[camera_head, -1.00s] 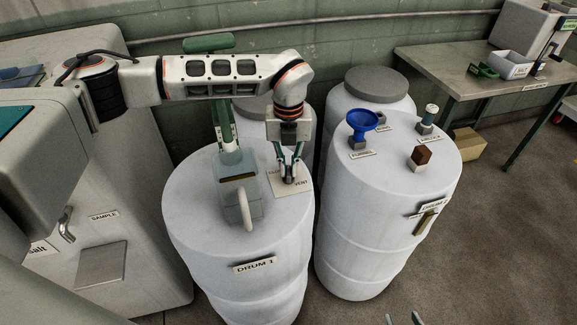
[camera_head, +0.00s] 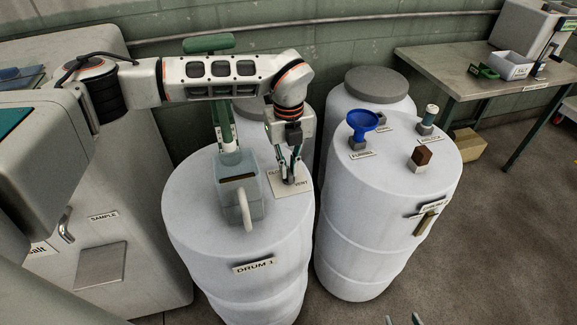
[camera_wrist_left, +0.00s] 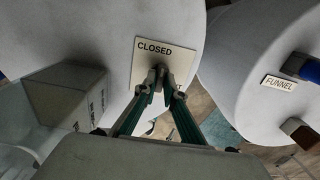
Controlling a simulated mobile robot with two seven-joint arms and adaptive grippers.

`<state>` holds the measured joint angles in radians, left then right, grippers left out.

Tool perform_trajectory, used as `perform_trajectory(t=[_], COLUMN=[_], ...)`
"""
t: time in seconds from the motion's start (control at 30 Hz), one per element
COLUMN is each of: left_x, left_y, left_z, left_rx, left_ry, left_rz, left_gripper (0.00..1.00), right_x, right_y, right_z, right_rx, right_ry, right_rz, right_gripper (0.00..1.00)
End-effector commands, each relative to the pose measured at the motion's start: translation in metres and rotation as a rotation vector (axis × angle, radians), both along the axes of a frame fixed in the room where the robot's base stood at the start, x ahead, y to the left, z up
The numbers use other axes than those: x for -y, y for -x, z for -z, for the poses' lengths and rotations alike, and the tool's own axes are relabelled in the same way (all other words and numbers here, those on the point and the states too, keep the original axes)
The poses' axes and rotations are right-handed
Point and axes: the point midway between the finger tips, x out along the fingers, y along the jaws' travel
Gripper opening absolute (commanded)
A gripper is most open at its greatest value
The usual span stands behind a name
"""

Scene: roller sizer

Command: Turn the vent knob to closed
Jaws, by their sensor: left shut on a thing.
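The vent plate (camera_head: 279,191) is a cream square on top of drum 1 (camera_head: 240,290), with the word CLOSED showing on it in the left wrist view (camera_wrist_left: 147,62). A small dark knob (camera_wrist_left: 160,73) stands on the plate and is mostly hidden by my fingers. My left gripper (camera_head: 289,178) comes down from above and is shut on the knob; its fingertips also show in the left wrist view (camera_wrist_left: 160,88). The knob's exact pointing direction cannot be made out. My right gripper (camera_head: 402,320) shows only two separate fingertips at the bottom edge, apart and empty.
A clear jug (camera_head: 238,205) with a handle stands on drum 1, close left of my left gripper. The drum at right (camera_head: 365,250) carries a blue funnel (camera_head: 362,122) and a brown block (camera_head: 421,156). A workbench (camera_head: 450,65) stands at the back right.

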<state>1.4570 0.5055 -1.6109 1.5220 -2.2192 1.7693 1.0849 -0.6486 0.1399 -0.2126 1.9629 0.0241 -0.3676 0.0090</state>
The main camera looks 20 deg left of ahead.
Motion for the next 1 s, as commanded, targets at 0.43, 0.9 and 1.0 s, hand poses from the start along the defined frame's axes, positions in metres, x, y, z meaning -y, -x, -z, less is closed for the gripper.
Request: perform_trajectory(t=[0.43,0.9,1.0], left_x=[0.000,0.000,0.000], left_y=[0.000,-0.002,-0.001], left_z=[0.000,-0.064,-0.084], left_rx=[0.000,0.006,0.004], left_ry=[0.000,0.001,0.001], left_rz=[-0.001,0.000,-0.001], left_gripper=[0.26,0.26,0.26], right_x=[0.001,0.000,0.000], right_y=[0.000,0.000,0.000], right_z=[0.000,0.001,0.001], right_rx=[-0.001,-0.002,-0.001], right_ry=[0.001,0.001,0.000], right_rz=[0.000,0.000,0.000], right_gripper=[0.40,0.40,0.40])
